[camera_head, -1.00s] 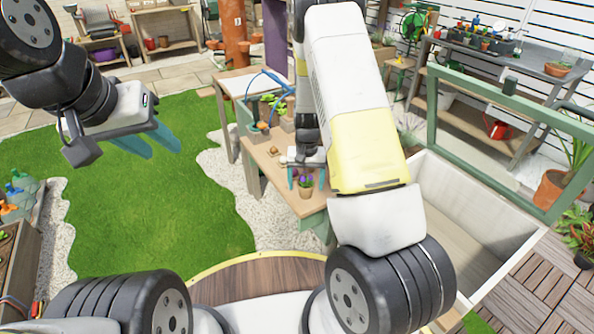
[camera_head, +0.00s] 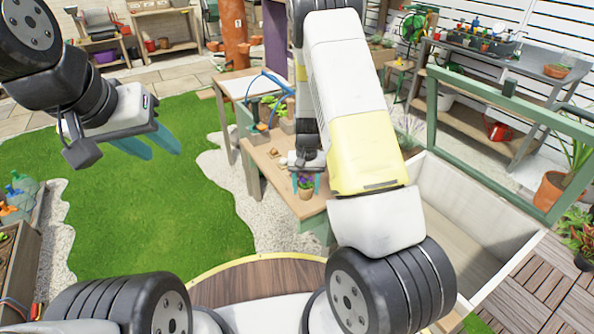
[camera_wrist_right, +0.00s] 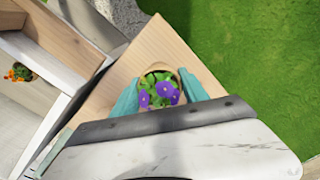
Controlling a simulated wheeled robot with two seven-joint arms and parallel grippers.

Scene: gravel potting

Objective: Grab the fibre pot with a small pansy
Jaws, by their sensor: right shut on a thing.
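The fibre pot with the small purple pansy (camera_head: 306,187) is at the front edge of the wooden bench, in the middle of the head view. In the right wrist view the purple flowers and green leaves (camera_wrist_right: 160,92) show from above, with the brown pot rim around them. My right gripper (camera_head: 306,184) is shut on the pot, with a teal finger on each side of it. I cannot tell whether the pot's base touches the bench. My left gripper (camera_head: 152,146) is empty and open, its teal fingers apart above the lawn.
The wooden bench (camera_head: 262,160) holds small brown items, and a planter with a blue hoop (camera_head: 262,105) stands behind them. A green-framed box (camera_head: 470,200) is at right. In the right wrist view an orange-flowered plant (camera_wrist_right: 20,72) sits at left. Lawn (camera_head: 150,220) lies to the left.

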